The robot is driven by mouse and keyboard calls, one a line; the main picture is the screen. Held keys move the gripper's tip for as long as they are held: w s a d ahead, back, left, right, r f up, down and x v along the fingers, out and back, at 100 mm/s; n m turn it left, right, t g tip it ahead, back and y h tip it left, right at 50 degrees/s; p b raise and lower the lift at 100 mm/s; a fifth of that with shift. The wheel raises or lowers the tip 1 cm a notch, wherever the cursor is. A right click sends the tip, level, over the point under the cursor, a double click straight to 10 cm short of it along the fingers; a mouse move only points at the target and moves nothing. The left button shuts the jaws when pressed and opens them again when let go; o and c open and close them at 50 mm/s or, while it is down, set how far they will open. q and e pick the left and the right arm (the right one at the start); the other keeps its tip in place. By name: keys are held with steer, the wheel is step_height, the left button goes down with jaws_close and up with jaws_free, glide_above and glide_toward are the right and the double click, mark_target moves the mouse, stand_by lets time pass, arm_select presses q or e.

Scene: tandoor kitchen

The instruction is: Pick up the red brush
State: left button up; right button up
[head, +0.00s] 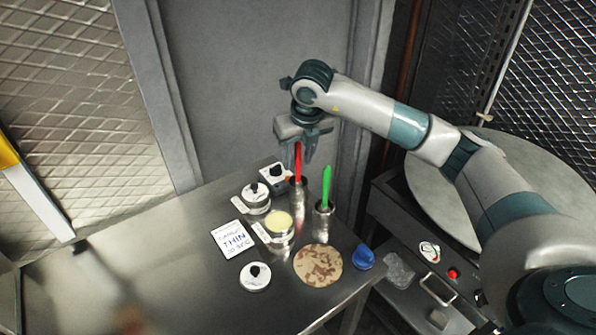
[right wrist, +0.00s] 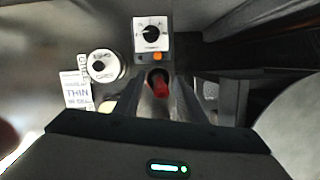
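The red brush (head: 298,163) stands upright in a metal cup (head: 298,201) on the steel table, its red handle pointing up. My right gripper (head: 301,153) is above the cup, pointing down, with its fingers on either side of the top of the handle. The fingers look apart, with a small gap beside the handle. In the right wrist view the red handle end (right wrist: 161,84) shows between the two fingers (right wrist: 163,98). The brush's lower end is hidden in the cup. My left gripper is not in view.
A green-handled brush (head: 326,186) stands in a second cup (head: 323,220) close at the right. Lidded tins (head: 256,199), a dial box (head: 274,173), an open tin (head: 279,227), a "THIN" card (head: 233,241) and a patterned disc (head: 318,265) are nearby. The table's left side is clear.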

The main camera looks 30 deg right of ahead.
steer(key=shift+c, duration=0.6)
jaws_close()
steer(key=shift+r, duration=0.1)
